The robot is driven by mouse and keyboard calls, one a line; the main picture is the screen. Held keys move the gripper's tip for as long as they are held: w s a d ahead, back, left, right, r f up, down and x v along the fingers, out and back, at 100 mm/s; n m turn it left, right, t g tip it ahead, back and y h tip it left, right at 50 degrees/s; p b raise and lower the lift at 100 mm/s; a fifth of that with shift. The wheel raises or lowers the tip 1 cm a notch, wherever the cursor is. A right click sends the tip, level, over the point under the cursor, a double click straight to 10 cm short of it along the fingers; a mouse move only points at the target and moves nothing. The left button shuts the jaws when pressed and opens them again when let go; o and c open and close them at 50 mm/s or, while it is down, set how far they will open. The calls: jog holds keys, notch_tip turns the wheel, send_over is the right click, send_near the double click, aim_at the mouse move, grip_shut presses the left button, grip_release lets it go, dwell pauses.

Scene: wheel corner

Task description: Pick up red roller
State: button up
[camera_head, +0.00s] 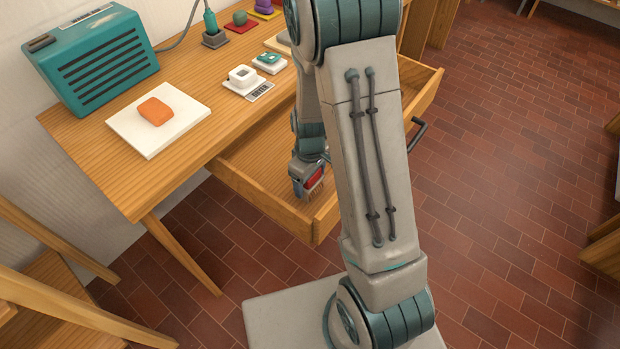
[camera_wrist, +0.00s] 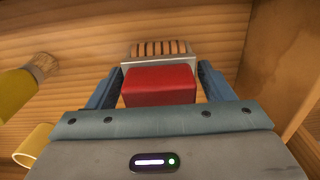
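A red block-shaped piece (camera_wrist: 160,85), perhaps the red roller, lies between the two fingers of my gripper (camera_wrist: 160,70) in the wrist view. A pale grey end with brown stripes (camera_wrist: 160,48) shows just beyond it. The fingers stand on either side, very near its sides. I cannot tell whether they press on it. In the head view my gripper (camera_head: 307,180) is low inside the open drawer (camera_head: 262,170), with the red piece (camera_head: 314,176) showing at its fingers. My arm hides part of the drawer.
In the wrist view a yellow cylinder (camera_wrist: 14,92) with a bristled end and a yellow ring-like piece (camera_wrist: 34,143) lie at left. A drawer wall (camera_wrist: 285,60) is close at right.

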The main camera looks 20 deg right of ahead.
jog(key=c, duration=1)
jog(key=shift+r, duration=0.15)
notch_tip(320, 180, up, 10)
jog(key=shift+f+p, duration=0.1)
jog(key=shift+p, duration=0.6)
